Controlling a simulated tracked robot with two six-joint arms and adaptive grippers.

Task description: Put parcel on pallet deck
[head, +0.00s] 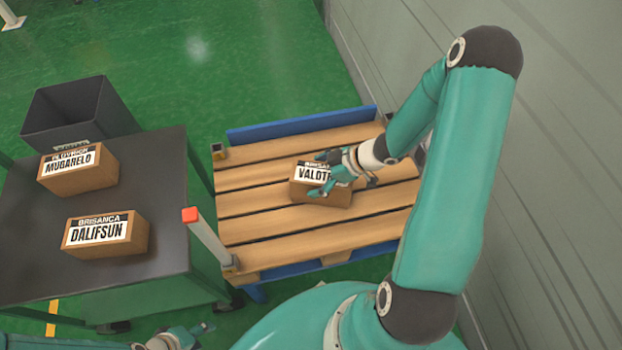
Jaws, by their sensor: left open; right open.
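A brown parcel with a white label starting "VALOT" (305,190) sits on the slatted wooden pallet deck (275,247), near its middle. My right gripper (322,174) is open over this parcel, its fingers covering part of the label. I cannot tell whether the fingers touch it. Two more parcels lie on the dark tabletop at left: MUGARELO (75,183) further back and DALIFSUN (105,250) nearer. My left gripper (205,331) is open and empty low at the bottom edge, in front of the table and well away from the parcels; its arm is mostly cut off.
A dark open bin (70,110) stands at the table's (165,180) back. A pale post with a red-orange cap (205,238) rises at the pallet's near left corner. Blue boards edge the pallet. A grey wall (540,170) bounds the right. Green floor behind is clear.

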